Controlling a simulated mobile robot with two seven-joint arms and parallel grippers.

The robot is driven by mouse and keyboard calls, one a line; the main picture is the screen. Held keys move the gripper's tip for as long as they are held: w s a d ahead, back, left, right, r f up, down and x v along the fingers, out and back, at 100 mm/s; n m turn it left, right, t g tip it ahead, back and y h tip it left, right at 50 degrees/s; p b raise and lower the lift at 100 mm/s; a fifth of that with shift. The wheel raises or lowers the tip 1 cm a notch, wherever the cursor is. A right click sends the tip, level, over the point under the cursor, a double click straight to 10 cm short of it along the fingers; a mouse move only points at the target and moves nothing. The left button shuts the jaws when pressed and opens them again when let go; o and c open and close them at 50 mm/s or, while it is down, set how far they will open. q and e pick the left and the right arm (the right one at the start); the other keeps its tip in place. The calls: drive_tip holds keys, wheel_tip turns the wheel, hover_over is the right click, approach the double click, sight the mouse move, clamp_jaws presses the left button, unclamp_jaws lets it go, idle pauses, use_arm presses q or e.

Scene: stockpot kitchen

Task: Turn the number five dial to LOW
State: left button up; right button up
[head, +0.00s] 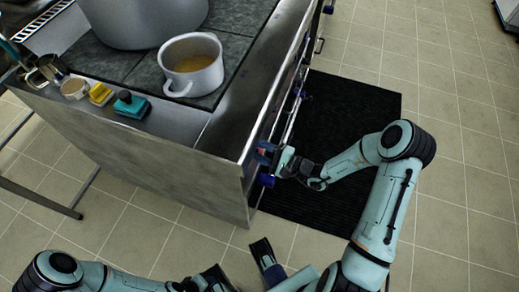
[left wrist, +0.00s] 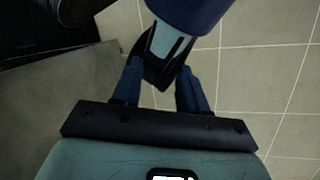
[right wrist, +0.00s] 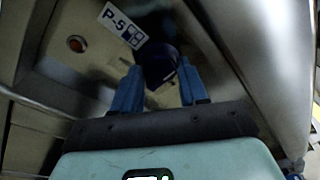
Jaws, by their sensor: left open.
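The number five dial (right wrist: 158,65) is a dark blue knob under a white P-5 label (right wrist: 122,24) on the front of the stove (head: 225,130). My right gripper (right wrist: 160,84) is at this dial in the right wrist view, with one blue finger on each side of it. I cannot tell whether the fingers touch it, and its pointer mark is too dark to read. In the head view the right gripper (head: 268,152) is at the near end of the stove front. My left gripper (head: 268,262) is open and empty above the floor, away from the stove.
A red round light (right wrist: 76,44) sits left of the label. A metal rail (right wrist: 35,103) runs along the front. Another blue knob (head: 266,181) shows near the stove's corner. A black mat (head: 345,115) lies on the floor.

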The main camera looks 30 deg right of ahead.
use_arm(q)
drive_tip(key=shift+r, duration=0.1)
wheel_tip(320, 180, up, 14)
drive_tip(key=w+p, duration=0.1)
drive_tip(key=p, duration=1.3)
drive_tip(key=shift+g, duration=0.3)
use_arm(e)
drive_tip(key=shift+w+d+r+m+g+y, duration=0.1)
drive_tip(key=shift+m+g+y, duration=0.25)
drive_tip(key=shift+m, duration=2.95)
drive_tip(key=shift+s+m+g+y, duration=0.15)
drive_tip(key=shift+m+g, duration=0.45)
drive_tip(key=shift+m, duration=2.7)
drive_tip(key=shift+w+d+r+m+g+y, duration=0.15)
drive_tip(key=shift+m+g+y, duration=0.25)
drive_tip(key=shift+m, duration=2.9)
use_arm(q)
drive_tip(key=shift+w, duration=0.15)
use_arm(e)
drive_tip(key=shift+a+f, duration=0.1)
drive_tip(key=o, duration=1)
drive_tip(key=shift+o, duration=0.2)
